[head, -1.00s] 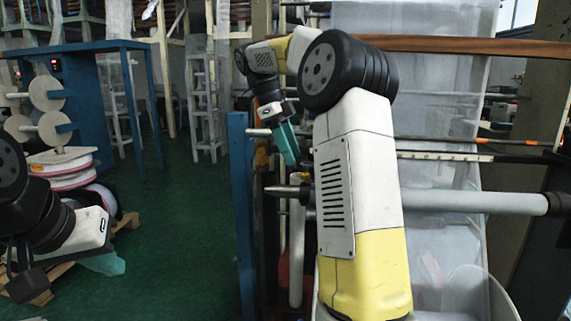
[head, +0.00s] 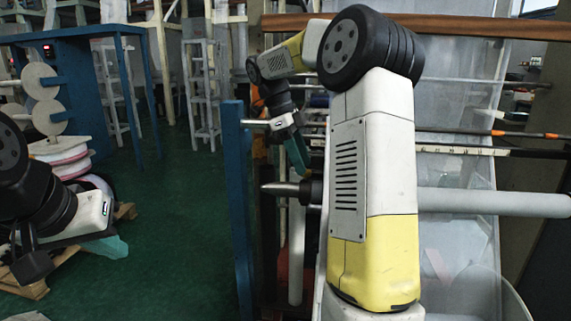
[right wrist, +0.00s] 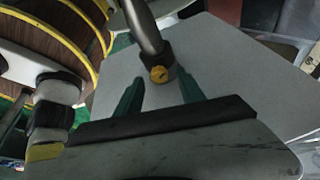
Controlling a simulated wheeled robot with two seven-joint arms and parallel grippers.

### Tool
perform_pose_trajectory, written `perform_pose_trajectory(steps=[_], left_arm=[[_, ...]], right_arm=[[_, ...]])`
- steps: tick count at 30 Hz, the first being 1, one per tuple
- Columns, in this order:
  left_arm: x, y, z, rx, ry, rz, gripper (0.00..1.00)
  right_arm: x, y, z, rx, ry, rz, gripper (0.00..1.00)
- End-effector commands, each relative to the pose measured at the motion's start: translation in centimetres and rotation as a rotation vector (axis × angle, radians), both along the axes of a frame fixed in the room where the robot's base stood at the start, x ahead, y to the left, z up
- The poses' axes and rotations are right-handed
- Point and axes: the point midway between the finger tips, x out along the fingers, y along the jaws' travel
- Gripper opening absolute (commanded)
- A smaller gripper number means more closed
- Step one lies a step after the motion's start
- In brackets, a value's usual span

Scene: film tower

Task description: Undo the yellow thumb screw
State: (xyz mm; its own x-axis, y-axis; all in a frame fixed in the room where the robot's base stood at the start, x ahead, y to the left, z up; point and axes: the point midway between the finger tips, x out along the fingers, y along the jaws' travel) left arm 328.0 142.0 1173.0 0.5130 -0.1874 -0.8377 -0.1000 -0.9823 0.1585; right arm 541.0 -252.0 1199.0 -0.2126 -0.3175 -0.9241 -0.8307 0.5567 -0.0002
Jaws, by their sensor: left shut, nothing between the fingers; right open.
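The yellow thumb screw (right wrist: 159,74) shows in the right wrist view, on a dark collar (right wrist: 157,62) at the end of a grey metal bar. My right gripper (right wrist: 159,82) has its teal fingers spread, one to each side of the screw in the picture. I cannot tell how far the screw is in front of the fingertips. My left gripper (head: 112,246) is shut and empty at the lower left, far from the rack.
A blue post (head: 236,200) stands left of my right arm. A grey roller (head: 490,201) and several bars cross the rack at the right. A blue table (head: 85,32) and white-and-red reels (head: 62,160) are at the left. Green floor (head: 180,220) between is clear.

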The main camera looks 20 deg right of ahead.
Motion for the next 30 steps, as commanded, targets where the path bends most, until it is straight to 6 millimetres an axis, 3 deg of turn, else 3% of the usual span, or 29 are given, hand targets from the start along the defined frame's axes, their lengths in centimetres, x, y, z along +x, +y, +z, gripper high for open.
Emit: perform_pose_trajectory(steps=[12,19,30], left_arm=[[0.01,0.0,-0.01,0.0,0.0,0.0,0.0],[0.01,0.0,-0.01,0.0,0.0,0.0,0.0],[0.01,0.0,-0.01,0.0,0.0,0.0,0.0]], right_arm=[[-0.28,-0.35,-1.08,-0.001,-0.001,0.0,0.46],[-0.27,-0.35,-1.06,-0.001,-0.001,0.0,0.01],[-0.31,-0.32,-1.0,-0.001,-0.002,0.033,0.0]])
